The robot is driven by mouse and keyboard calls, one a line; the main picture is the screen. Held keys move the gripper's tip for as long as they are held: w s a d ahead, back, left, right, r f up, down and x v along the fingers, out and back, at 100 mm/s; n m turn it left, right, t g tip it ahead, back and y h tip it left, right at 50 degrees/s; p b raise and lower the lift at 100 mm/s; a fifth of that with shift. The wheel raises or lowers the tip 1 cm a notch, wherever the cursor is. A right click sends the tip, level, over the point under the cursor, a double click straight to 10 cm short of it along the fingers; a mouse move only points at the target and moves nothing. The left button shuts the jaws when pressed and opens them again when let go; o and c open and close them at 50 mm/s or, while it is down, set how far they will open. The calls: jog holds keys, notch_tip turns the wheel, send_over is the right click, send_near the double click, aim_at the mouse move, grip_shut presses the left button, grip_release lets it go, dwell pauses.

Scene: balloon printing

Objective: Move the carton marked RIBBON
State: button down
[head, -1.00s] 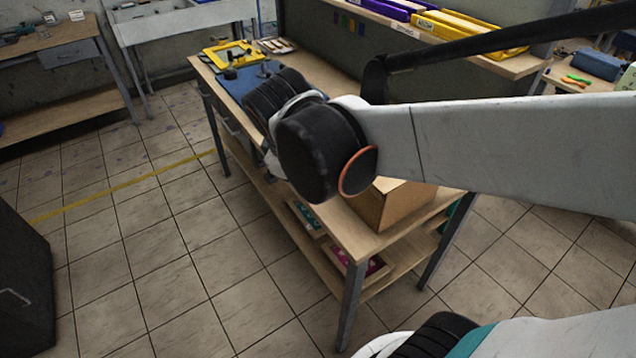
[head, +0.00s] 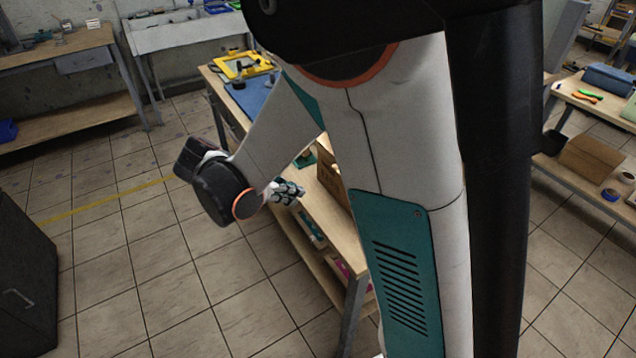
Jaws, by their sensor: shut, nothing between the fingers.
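A brown cardboard carton (head: 333,172) stands on the wooden workbench (head: 322,212), mostly hidden behind my arm. No marking can be read on it, so I cannot tell if it is the RIBBON carton. My gripper (head: 298,189) is at the bench's left long edge, to the left of the carton and pointing towards it. It is small in view, shut and empty, and looks apart from the carton.
A yellow frame (head: 243,66) and a blue mat lie at the bench's far end. A dark cabinet (head: 25,280) stands at left. The tiled floor between is clear.

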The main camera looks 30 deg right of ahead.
jog(key=d+f, duration=0.1)
jog(key=b, duration=0.4)
send_near(343, 202)
jog(key=f, duration=0.3)
jog(key=shift+a+f, duration=0.3)
jog(key=shift+f, duration=0.05)
jog(key=shift+w+d+r, duration=0.1)
jog(key=shift+d+r, duration=0.1)
jog(key=shift+d, duration=1)
jog(key=shift+d+b, duration=0.3)
jog(key=shift+d, duration=0.4)
jog(key=d, duration=1.5)
jog(key=w+d, duration=0.1)
jog(key=d, duration=0.7)
jog(key=shift+d+b, duration=0.15)
jog(key=shift+b, duration=0.15)
